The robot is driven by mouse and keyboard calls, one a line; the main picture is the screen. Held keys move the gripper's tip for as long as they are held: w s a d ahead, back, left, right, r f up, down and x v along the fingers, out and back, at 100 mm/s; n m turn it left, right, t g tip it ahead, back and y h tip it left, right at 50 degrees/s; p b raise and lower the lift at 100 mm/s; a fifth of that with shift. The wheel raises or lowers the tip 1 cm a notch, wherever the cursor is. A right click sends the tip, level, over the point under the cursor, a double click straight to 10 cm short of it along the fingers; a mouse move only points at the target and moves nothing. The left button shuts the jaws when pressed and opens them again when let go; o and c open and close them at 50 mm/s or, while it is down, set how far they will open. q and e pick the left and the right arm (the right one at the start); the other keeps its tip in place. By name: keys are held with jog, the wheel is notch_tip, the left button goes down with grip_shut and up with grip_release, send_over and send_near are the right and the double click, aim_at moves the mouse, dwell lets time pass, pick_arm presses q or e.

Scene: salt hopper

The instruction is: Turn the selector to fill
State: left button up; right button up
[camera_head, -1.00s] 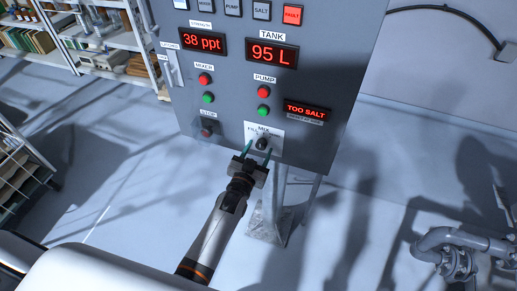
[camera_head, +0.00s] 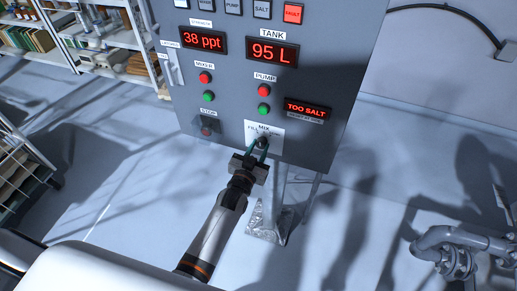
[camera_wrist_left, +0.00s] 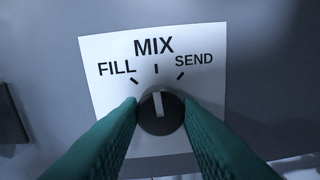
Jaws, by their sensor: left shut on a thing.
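The selector (camera_wrist_left: 160,115) is a round black knob with a pale pointer line, on a white plate (camera_wrist_left: 95,65) marked FILL, MIX and SEND. In the left wrist view its pointer stands almost straight up, toward the MIX mark. In the head view the selector (camera_head: 263,141) sits low on the grey panel, partly hidden by the fingers. My left gripper (camera_head: 258,149) has its green fingers on both sides of the knob and is shut on it; the fingers (camera_wrist_left: 160,118) also show in the left wrist view. My right gripper is not in view.
The grey control panel (camera_head: 335,70) shows 38 ppt, 95 L and a lit TOO SALT sign (camera_head: 307,108). Mixer and pump buttons and a covered stop button (camera_head: 207,129) sit above and left of the selector. Shelves (camera_head: 110,40) stand at the left; pipes (camera_head: 455,245) at the lower right.

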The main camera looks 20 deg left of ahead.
pick_arm(q)
jog(key=n, duration=0.3)
jog(key=shift+f+n, duration=0.1)
jog(key=shift+n, duration=0.2)
jog(key=shift+n+b, duration=0.45)
jog(key=shift+n, duration=1.85)
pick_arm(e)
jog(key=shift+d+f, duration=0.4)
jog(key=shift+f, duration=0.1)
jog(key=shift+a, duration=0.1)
pick_arm(q)
jog(key=o, duration=1)
jog(key=shift+s, duration=0.15)
